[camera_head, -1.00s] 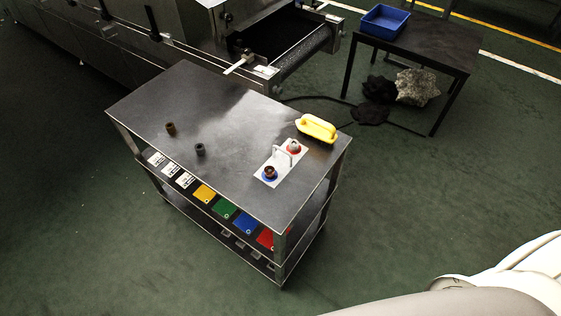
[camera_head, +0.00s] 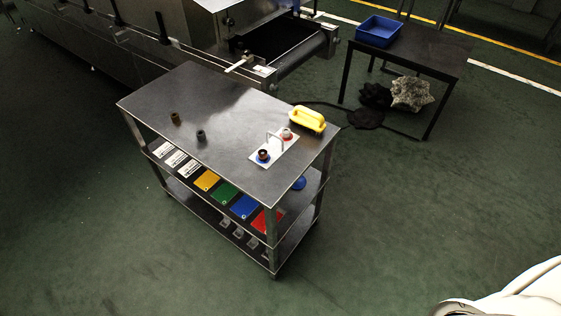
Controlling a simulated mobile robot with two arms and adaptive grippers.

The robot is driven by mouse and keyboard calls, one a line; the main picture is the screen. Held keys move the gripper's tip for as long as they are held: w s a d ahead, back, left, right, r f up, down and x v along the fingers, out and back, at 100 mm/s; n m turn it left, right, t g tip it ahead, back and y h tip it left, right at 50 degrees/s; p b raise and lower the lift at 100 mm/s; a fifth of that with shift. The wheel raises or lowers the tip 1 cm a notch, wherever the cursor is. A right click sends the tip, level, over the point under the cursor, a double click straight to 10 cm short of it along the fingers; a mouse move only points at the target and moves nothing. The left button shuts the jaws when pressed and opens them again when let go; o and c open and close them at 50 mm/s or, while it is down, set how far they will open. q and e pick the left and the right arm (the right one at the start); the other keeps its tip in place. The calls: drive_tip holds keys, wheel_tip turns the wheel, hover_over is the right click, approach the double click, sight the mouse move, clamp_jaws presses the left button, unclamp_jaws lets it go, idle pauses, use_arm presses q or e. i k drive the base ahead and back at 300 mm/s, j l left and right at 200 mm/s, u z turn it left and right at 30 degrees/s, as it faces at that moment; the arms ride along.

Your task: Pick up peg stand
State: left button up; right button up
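The peg stand (camera_head: 278,150) is a white plate with an upright loop handle in its middle. It lies near the right end of the top of a dark metal cart (camera_head: 225,95). Neither gripper is in view; only a white part of my own body shows at the bottom right.
A brown ring (camera_head: 175,118) and a grey ring (camera_head: 200,135) stand on the cart top. A yellow-handled tool (camera_head: 307,119) lies behind the stand. Coloured cards fill the middle shelf. A blue tray (camera_head: 379,31) sits on a dark table. Green floor is open in front.

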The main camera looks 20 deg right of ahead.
sight(276, 146)
drive_tip(key=k+u, duration=0.2)
drive_tip(key=u, duration=0.95)
drive_tip(key=l+u, duration=0.4)
drive_tip(key=l, duration=0.4)
drive_tip(key=l+u, duration=0.4)
drive_tip(key=l, duration=0.4)
drive_tip(key=k+j, duration=0.05)
